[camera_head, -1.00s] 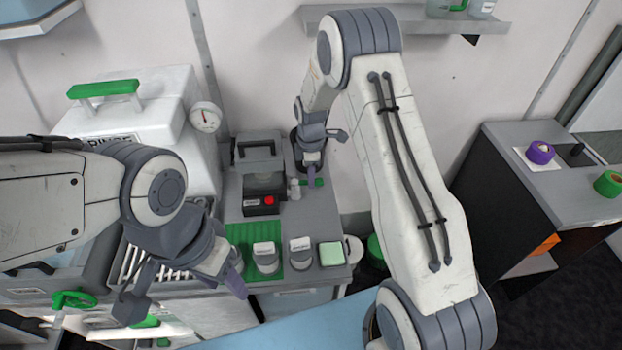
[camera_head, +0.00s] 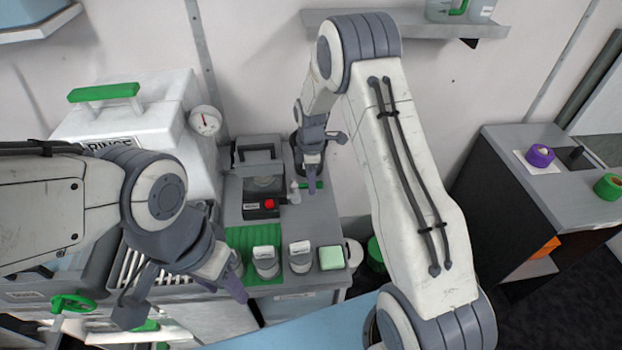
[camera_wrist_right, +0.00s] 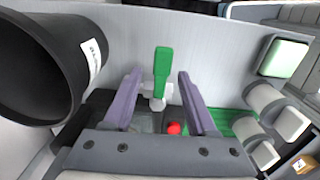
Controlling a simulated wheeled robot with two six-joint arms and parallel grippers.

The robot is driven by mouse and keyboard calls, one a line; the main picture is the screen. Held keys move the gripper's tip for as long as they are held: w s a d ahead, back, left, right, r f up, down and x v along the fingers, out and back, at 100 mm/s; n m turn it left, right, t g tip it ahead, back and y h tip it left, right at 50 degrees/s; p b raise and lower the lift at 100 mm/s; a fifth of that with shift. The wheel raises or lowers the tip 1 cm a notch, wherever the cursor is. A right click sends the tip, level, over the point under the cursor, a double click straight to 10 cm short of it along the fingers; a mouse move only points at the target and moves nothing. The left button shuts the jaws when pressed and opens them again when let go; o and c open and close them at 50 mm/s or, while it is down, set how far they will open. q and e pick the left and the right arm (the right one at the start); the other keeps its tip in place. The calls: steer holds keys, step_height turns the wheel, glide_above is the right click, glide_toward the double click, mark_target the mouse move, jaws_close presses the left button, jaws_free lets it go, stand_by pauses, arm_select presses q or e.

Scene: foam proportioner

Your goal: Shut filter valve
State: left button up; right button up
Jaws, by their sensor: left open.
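A small valve with a green lever (camera_wrist_right: 162,62) and a white body (camera_wrist_right: 157,90) shows in the right wrist view. In the head view its green lever (camera_head: 318,185) is partly hidden behind my right gripper (camera_head: 312,180), beside the grey unit with the red button. My right gripper (camera_wrist_right: 160,76) is open in the wrist view, one purple finger on each side of the lever, with gaps on both sides. I cannot tell how deep the lever lies between the fingers. My left gripper (camera_head: 182,298) is open and empty over the front left of the bench.
A red button (camera_head: 269,203) is near the valve. Labelled jars (camera_head: 265,263) and a green block (camera_head: 331,258) stand at the bench's front. A black cylinder (camera_wrist_right: 50,65) is close on the left in the wrist view. Another green handle (camera_head: 73,303) is at lower left.

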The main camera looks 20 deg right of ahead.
step_height(320, 180, up, 10)
steer(key=b, duration=0.2)
steer(key=shift+r, duration=0.25)
steer(key=s+a+r+m, duration=0.2)
steer(key=s+a+r, duration=0.2)
steer(key=s+a, duration=0.35)
steer(key=s+a+r+m, duration=0.25)
steer(key=s+a, duration=0.35)
steer(key=s, duration=0.3)
steer(key=s+m+y, duration=0.1)
steer(key=s+m, duration=0.3)
steer(key=s, duration=1.2)
steer(key=shift+s+a+r, duration=0.2)
steer(key=shift+s+a, duration=0.05)
steer(key=shift+a, duration=0.1)
